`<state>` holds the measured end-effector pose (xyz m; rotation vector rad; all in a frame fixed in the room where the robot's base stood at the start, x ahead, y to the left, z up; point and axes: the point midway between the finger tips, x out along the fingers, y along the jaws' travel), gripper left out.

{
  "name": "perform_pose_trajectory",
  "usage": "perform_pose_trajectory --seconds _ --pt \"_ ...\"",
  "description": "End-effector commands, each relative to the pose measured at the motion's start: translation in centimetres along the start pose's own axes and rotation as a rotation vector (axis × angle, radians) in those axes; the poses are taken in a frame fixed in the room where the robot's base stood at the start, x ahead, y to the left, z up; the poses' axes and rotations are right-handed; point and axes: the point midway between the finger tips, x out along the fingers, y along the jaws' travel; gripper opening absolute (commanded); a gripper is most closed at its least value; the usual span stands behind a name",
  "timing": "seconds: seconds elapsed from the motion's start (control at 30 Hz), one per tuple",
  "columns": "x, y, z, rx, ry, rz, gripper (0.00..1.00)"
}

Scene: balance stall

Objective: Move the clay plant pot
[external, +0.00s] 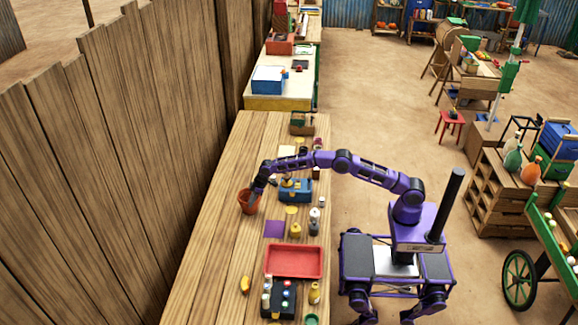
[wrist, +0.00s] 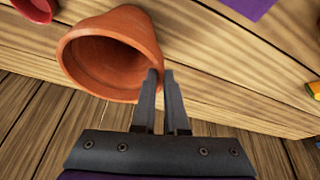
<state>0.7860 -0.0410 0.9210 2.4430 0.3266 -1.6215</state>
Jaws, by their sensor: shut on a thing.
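My gripper (external: 256,192) is at the pot's right side. In the wrist view my gripper (wrist: 162,78) has one finger inside the pot's mouth and the other outside, shut on the rim wall. I cannot tell whether the pot's base touches the table.
A purple square (external: 274,229), a blue box (external: 294,190) and a red tray (external: 293,261) lie on the wooden table (external: 215,262). Several small bottles stand to the right. A wooden fence (external: 150,110) runs along the left side. Bare tabletop lies in front of the pot.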

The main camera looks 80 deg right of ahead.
Motion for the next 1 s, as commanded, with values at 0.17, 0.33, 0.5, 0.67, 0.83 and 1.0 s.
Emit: perform_pose_trajectory --seconds 0.17,0.33,0.5,0.67,0.83,1.0 --pt "-0.1 1.3 0.4 0.000 -0.001 0.002 0.00" --pt "-0.1 1.6 0.5 0.000 -0.001 0.002 0.00" --pt "-0.1 1.6 0.5 0.000 -0.001 0.003 0.00" --pt "-0.1 1.6 0.5 -0.001 -0.001 0.003 0.25" --pt "-0.1 1.5 0.4 -0.001 -0.001 0.002 0.45" --pt "-0.1 1.5 0.4 -0.001 -0.001 0.001 0.45"
